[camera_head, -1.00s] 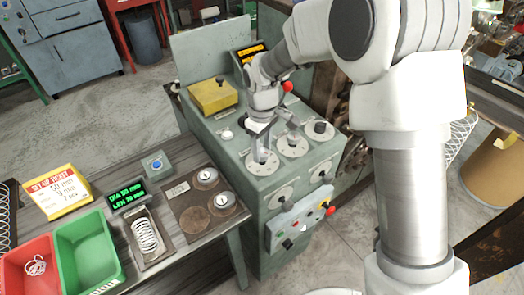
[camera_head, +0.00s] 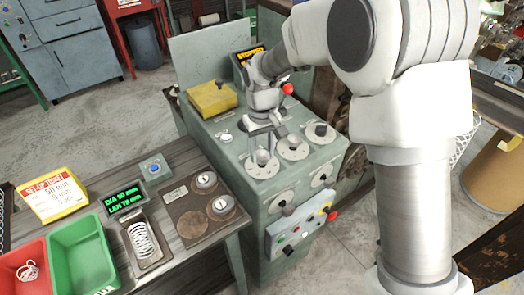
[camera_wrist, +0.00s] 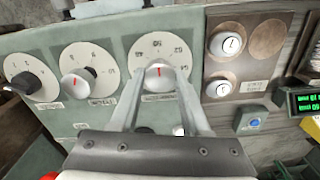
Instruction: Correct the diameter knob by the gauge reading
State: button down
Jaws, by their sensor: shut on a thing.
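The knob (camera_wrist: 159,75) between my fingertips is pale with a red mark on a round white dial (camera_wrist: 160,46); in the head view that dial (camera_head: 262,171) is the nearest of three on the machine top. My gripper (camera_head: 262,157) points down and is shut on this knob, one finger on each side. The knob's label is too small to read for certain. The green gauge display (camera_head: 125,198) shows a DIA line, apparently 50 mm, and a LEN line, apparently 78 mm. A coiled spring (camera_head: 143,241) lies in the tray beside the display.
Two more dial knobs (camera_wrist: 76,86) (camera_wrist: 26,83) stand beside the held one. The yellow set-up ticket (camera_head: 55,192) appears to read 50 mm and 9 mm. Green (camera_head: 82,257) and red (camera_head: 24,270) bins, a blue button (camera_head: 155,167) and a control panel (camera_head: 300,232) are nearby.

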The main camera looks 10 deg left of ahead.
aim_at(262, 154)
jog(key=shift+r, duration=0.1)
jog(key=shift+c, duration=1.9)
grip_release()
notch_tip(262, 154, up, 17)
jog(key=shift+r, duration=0.2)
